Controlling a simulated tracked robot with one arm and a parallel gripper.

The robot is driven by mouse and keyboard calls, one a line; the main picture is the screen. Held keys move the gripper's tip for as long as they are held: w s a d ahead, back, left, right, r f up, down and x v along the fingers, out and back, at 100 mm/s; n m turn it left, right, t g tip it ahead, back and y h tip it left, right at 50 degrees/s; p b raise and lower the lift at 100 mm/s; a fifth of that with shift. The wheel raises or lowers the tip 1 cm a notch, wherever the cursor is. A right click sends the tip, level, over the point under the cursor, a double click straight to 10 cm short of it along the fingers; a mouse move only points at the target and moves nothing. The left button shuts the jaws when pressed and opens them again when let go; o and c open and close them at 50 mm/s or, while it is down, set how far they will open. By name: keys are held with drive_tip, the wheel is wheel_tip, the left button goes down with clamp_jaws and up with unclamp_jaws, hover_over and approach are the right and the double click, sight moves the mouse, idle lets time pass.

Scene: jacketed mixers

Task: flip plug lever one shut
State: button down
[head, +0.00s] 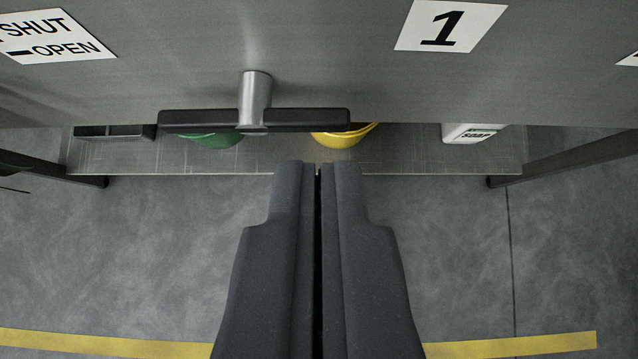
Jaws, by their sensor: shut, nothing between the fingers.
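The plug lever (190,121) is a dark bar across a short grey metal stem (256,95) that sticks out from a grey panel (330,60). The bar lies level in the picture, left to right. A white label with a black 1 (450,24) is above it to the right. A SHUT/OPEN label (52,38) is at the upper left, partly cut off. My gripper (317,165) is shut and empty. Its tips show just below the right half of the bar; I see a gap in the picture but cannot tell the depth between them.
Below the panel is a grey shelf (400,158) with a green bowl (212,140), a yellow bowl (340,138), a white soap container (475,133) and a dark tray (115,133). Dark legs (570,155) stand at both sides. The grey floor has a yellow line (520,345) and looks clear.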

drive_tip(key=b, duration=0.2)
hover_over(318, 132)
drive_tip(key=s, duration=0.1)
wheel_tip(318, 132, down, 7)
drive_tip(key=f, duration=0.1)
drive_tip(key=f+b, duration=0.1)
drive_tip(key=shift+s+f, duration=0.2)
drive_tip(key=shift+f, duration=0.55)
